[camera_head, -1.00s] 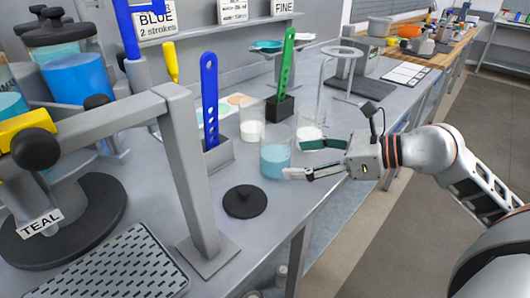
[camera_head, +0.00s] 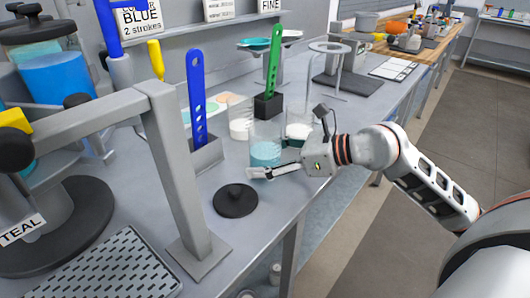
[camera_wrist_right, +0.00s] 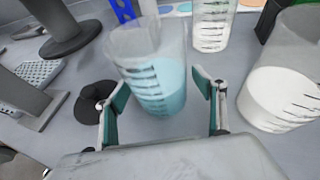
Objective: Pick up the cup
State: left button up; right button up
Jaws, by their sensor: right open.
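A clear graduated cup (camera_head: 266,153) with teal liquid stands upright on the grey bench. My right gripper (camera_head: 270,163) reaches in from the right at the cup's level. In the right wrist view the same cup (camera_wrist_right: 155,75) stands straight ahead, between the lines of the two open fingers (camera_wrist_right: 165,100). The fingers are on either side of the cup's lower part, with a gap visible on the left; I cannot tell whether either touches it. The far finger is partly hidden behind the cup in the head view. My left gripper is not in view.
Two cups with white contents, one behind (camera_head: 240,122) and one to the right (camera_head: 298,132), stand close by. A black lid (camera_head: 235,200) lies in front. A blue slotted paddle (camera_head: 196,95) and a green one (camera_head: 273,65) stand in holders. A grey post (camera_head: 180,165) stands left.

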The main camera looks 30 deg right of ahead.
jog(key=c, duration=1.4)
jog(key=shift+r, duration=0.2)
